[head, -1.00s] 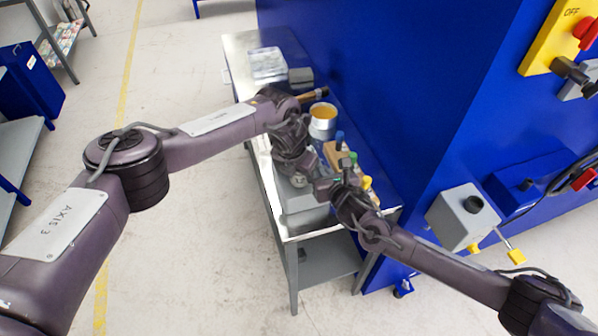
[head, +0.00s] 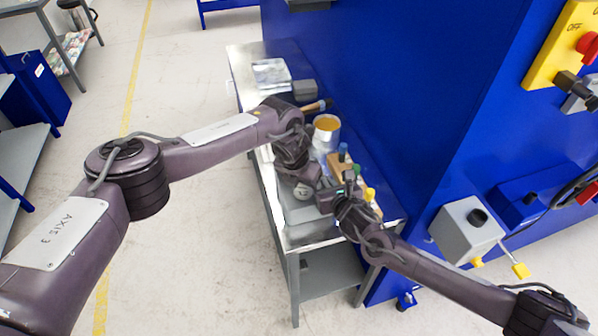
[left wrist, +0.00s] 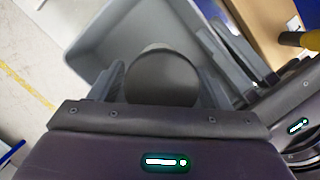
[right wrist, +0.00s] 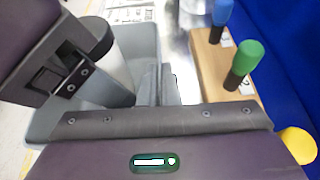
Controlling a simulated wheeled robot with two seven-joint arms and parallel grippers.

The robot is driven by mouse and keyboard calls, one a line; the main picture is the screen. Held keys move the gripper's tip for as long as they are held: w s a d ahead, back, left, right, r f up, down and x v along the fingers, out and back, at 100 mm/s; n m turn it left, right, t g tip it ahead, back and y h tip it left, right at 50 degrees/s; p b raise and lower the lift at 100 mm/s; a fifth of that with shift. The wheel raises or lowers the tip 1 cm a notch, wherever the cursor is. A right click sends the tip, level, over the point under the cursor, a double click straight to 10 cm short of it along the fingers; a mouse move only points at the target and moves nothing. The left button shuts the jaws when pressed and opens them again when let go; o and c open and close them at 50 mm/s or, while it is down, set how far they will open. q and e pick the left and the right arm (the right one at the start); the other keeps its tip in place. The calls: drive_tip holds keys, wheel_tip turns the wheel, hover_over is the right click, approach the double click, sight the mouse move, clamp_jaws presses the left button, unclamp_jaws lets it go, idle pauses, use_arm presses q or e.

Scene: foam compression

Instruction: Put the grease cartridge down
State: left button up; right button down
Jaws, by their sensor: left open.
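The grease cartridge, a cylinder with a dark round end (left wrist: 162,78), stands roughly upright in a grey bin (left wrist: 95,48). Its pale body (right wrist: 112,72) and dark upper rim show in the right wrist view. My left gripper (left wrist: 162,88) is open, with one finger on each side of the cartridge; whether the fingers touch it I cannot tell. My right gripper (right wrist: 160,85) has its fingers close together with nothing seen between them, beside the cartridge. In the head view the arms hide most of the cartridge.
A wooden block with blue, green and yellow-capped items (right wrist: 235,65) stands right of the bin. A tin with orange-yellow contents (head: 326,125) and a clear packet (head: 271,72) are farther back on the metal bench (head: 243,62). A blue machine wall (head: 400,110) bounds the right.

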use_arm(q)
drive_tip(key=v, duration=1.1)
drive_tip(key=shift+r, duration=0.1)
use_arm(e)
drive_tip(key=c, duration=1.6)
unclamp_jaws()
drive_tip(key=shift+o, duration=0.2)
drive_tip(key=shift+s, duration=0.15)
